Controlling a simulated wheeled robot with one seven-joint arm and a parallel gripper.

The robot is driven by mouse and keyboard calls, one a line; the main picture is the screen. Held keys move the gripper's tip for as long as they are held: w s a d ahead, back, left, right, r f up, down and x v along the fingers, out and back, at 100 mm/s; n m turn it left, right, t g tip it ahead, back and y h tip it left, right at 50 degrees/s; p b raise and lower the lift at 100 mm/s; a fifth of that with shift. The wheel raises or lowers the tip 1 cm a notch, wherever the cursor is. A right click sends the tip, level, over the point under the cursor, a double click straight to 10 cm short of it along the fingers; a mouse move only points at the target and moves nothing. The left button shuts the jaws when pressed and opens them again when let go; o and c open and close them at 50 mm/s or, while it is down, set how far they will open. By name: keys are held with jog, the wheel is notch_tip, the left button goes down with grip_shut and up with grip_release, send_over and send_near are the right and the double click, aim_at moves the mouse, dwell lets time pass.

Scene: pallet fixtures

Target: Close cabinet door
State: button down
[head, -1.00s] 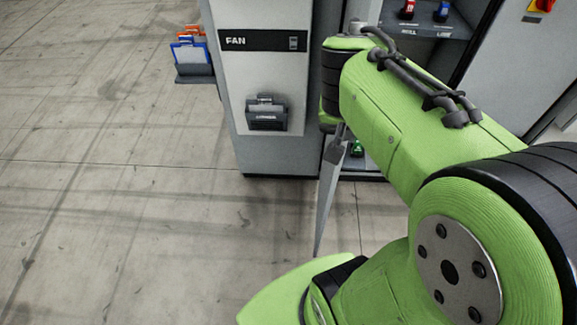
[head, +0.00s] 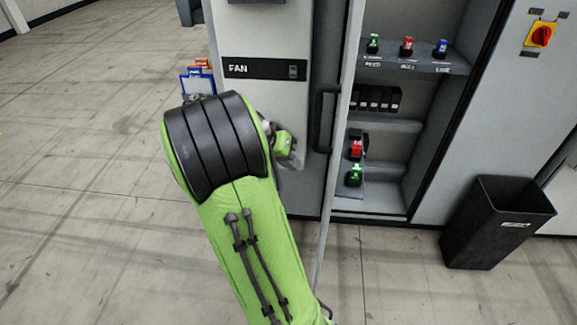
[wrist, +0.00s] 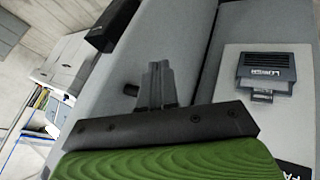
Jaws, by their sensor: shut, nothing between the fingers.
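The cabinet door (head: 338,60) stands open in the head view, seen nearly edge-on and jutting toward me. Its dark vertical handle (head: 322,120) is on the left face. The cabinet's shelved inside (head: 385,150) is exposed to the right of the door. My arm reaches up on the door's left side, and its bulk hides the fingers in the head view. In the wrist view my gripper (wrist: 158,78) is shut and empty, in front of grey panels. I cannot tell whether it touches any of them.
The FAN panel (head: 262,69) is left of the door. Shelves hold small coloured switches, such as a red one (head: 407,47), and black blocks (head: 376,98). A black bin (head: 497,222) stands at right.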

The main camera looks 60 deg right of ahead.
jog(key=s+d+f+b, duration=0.2)
jog(key=s+d+f, duration=0.2)
jog(key=s+f, duration=0.1)
jog(key=shift+s+d, duration=0.25)
jog(key=shift+d, duration=0.1)
